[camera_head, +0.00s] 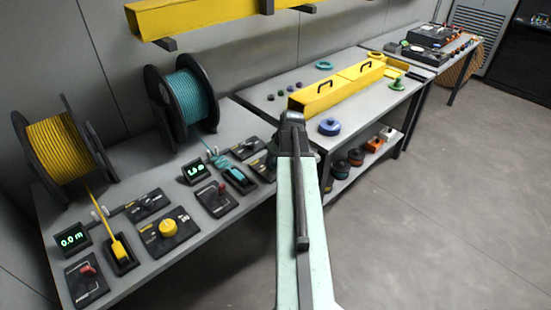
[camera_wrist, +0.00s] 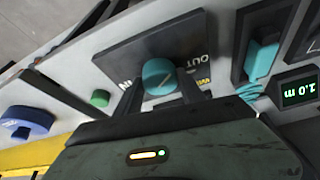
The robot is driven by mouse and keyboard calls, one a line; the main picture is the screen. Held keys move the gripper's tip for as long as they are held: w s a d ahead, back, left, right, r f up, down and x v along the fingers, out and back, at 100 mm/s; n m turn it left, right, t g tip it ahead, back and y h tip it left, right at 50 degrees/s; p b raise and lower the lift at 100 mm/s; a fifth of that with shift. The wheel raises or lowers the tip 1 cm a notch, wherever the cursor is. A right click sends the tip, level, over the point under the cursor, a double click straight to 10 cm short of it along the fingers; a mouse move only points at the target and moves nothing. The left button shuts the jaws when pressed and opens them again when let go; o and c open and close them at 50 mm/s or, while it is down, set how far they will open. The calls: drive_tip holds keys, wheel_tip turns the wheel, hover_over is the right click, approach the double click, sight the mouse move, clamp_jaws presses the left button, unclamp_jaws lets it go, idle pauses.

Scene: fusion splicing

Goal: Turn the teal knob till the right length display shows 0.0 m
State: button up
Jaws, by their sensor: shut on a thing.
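The teal knob (camera_wrist: 158,76) sits on a dark panel (camera_wrist: 125,57) with IN and OUT lettering in the wrist view. My gripper (camera_wrist: 161,88) has its two fingers on either side of the knob, shut on it. In the head view the knob and the fingertips are hidden behind my arm. The right length display (camera_wrist: 297,92) appears upside down in the wrist view and seems to read 1.0 m. It also shows in the head view (camera_head: 196,171), where its digits are hard to read.
The left display (camera_head: 73,239) reads 0.0 m, near a yellow knob (camera_head: 168,228). Yellow (camera_head: 58,148) and teal (camera_head: 184,97) cable reels stand behind. A teal cable clamp (camera_wrist: 262,58) is beside the panel. A blue round object (camera_wrist: 27,121) and yellow case (camera_head: 340,88) are nearby.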

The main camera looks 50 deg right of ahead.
drive_tip(key=m+h, duration=0.1)
drive_tip(key=m, duration=0.2)
drive_tip(key=m+g+h, duration=0.1)
drive_tip(key=m, duration=0.2)
drive_tip(key=shift+w+a, duration=0.1)
drive_tip(key=shift+a, duration=0.05)
drive_tip(key=m+g, duration=0.1)
drive_tip(key=m, duration=0.2)
drive_tip(key=m+g+h, duration=0.1)
drive_tip(key=m, duration=0.2)
drive_tip(key=shift+w+m, duration=0.2)
drive_tip(key=shift+m, duration=0.2)
drive_tip(key=m+g, duration=0.1)
drive_tip(key=m, duration=0.2)
drive_tip(key=m+g, duration=0.1)
drive_tip(key=m, duration=0.2)
drive_tip(key=shift+w+g, duration=0.2)
drive_tip(key=shift+g, duration=0.1)
drive_tip(key=m+g, duration=0.1)
drive_tip(key=m, duration=0.2)
drive_tip(key=m+g+y, duration=0.1)
drive_tip(key=m, duration=0.2)
drive_tip(key=shift+m, duration=0.3)
drive_tip(key=o, duration=1.4)
drive_tip(key=shift+c, duration=0.2)
